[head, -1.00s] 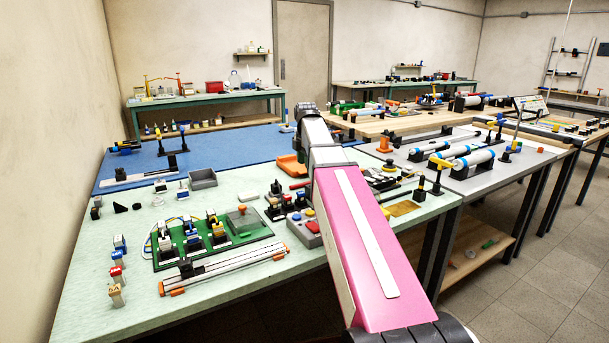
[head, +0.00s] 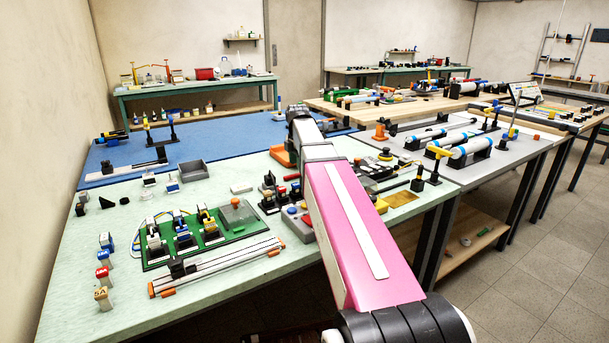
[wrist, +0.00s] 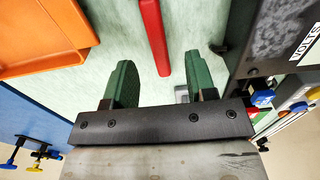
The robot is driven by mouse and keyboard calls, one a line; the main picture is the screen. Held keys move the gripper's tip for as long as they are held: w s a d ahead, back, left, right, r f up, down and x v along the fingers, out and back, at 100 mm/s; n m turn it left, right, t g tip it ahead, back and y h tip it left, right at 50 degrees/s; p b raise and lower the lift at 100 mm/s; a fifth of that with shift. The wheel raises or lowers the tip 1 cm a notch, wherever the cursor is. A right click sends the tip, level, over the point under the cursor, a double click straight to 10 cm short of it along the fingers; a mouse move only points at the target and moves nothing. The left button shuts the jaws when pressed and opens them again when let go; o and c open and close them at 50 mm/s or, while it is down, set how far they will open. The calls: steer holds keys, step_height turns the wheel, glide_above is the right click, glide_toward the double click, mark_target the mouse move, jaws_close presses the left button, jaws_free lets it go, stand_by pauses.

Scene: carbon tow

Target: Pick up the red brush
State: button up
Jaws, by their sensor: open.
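The red brush (wrist: 153,35) shows in the wrist view as a plain red bar lying on the pale green bench top; its far end runs out of the top of the picture. In the head view, a small red bar (head: 291,177) lies beside my arm, just below the orange tray. My gripper (wrist: 160,68) is open, with its two green fingers apart and nothing between them. The near end of the red brush lies ahead of the gap, roughly midway between the fingers. My arm hides the gripper in the head view.
An orange tray (wrist: 45,35) is left of the red brush in the wrist view. A dark meter marked VOLTS (wrist: 275,40) is close on the right. Beyond the tray lies a blue mat (head: 220,150). A green board with clamps (head: 200,240) occupies the bench front.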

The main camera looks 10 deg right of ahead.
mark_target(297, 173)
steer(key=f, duration=0.4)
steer(key=shift+w+a+f, duration=0.1)
steer(key=shift+a+f, duration=0.1)
steer(key=shift+f, duration=0.05)
jaws_close()
steer(key=shift+r, duration=0.15)
steer(key=shift+r, duration=0.55)
step_height(297, 173, up, 2)
steer(key=shift+r, duration=0.2)
steer(key=s+a+r, duration=0.7)
steer(key=a, duration=0.2)
steer(key=shift+a+r, duration=0.15)
steer(key=shift+a, duration=0.1)
steer(key=shift+w, duration=0.15)
